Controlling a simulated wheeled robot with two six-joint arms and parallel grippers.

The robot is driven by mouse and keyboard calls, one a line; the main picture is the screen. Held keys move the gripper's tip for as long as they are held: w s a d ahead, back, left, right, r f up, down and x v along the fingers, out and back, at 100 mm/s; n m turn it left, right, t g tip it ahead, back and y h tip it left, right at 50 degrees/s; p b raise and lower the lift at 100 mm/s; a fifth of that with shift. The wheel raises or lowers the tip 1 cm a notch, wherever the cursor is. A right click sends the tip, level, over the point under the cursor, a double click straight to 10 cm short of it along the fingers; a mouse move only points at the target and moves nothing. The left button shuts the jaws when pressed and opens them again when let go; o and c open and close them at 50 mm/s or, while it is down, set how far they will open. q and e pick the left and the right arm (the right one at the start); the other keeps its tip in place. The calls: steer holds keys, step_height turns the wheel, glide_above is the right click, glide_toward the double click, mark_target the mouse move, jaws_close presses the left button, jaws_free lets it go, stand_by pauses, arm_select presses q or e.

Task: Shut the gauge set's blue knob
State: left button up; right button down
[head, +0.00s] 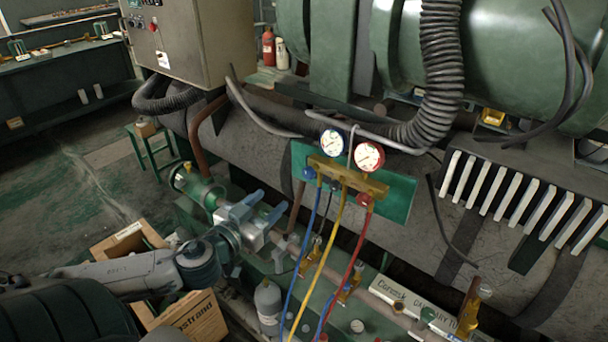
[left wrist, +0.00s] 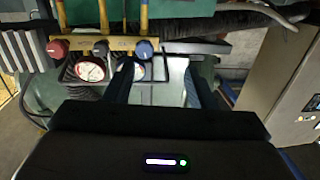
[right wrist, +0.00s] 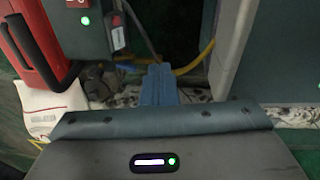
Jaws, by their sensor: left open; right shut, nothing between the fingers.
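The gauge set (head: 347,178) has a brass body, a blue-faced gauge and a red-faced gauge, and hangs before a green plate. Its blue knob (head: 309,173) is at the body's left end; its red knob (head: 363,200) is at the right end. My left gripper (head: 268,204) is open, left of and below the blue knob, and apart from it. My right gripper (right wrist: 156,84) is shut and empty, away from the gauge set.
Blue, yellow (head: 334,235) and red hoses hang below the gauge set. A green pipe with a valve (head: 194,187) runs behind my left gripper. A cardboard box (head: 190,318) and a grey cylinder (head: 268,305) stand below. The right wrist view shows a red case (right wrist: 28,45) and white bag (right wrist: 52,108).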

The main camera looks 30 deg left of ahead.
mark_target(306, 174)
arm_select(q)
steer(key=shift+m+h, duration=0.5)
steer(key=shift+h, duration=0.4)
steer(key=w, duration=0.3)
steer(key=w+d+r, duration=0.1)
steer(key=w, duration=0.2)
steer(key=w+d+b, duration=0.1)
steer(key=w, duration=0.2)
steer(key=shift+w+r, duration=0.35)
steer(key=shift+r, duration=0.05)
steer(key=shift+w+f, duration=0.1)
steer(key=shift+w, duration=0.8)
arm_select(e)
steer(key=shift+s+f, duration=0.7)
steer(key=shift+s, duration=0.2)
steer(key=shift+s+f, duration=0.65)
steer(key=shift+s, duration=0.2)
arm_select(q)
steer(key=c, duration=1)
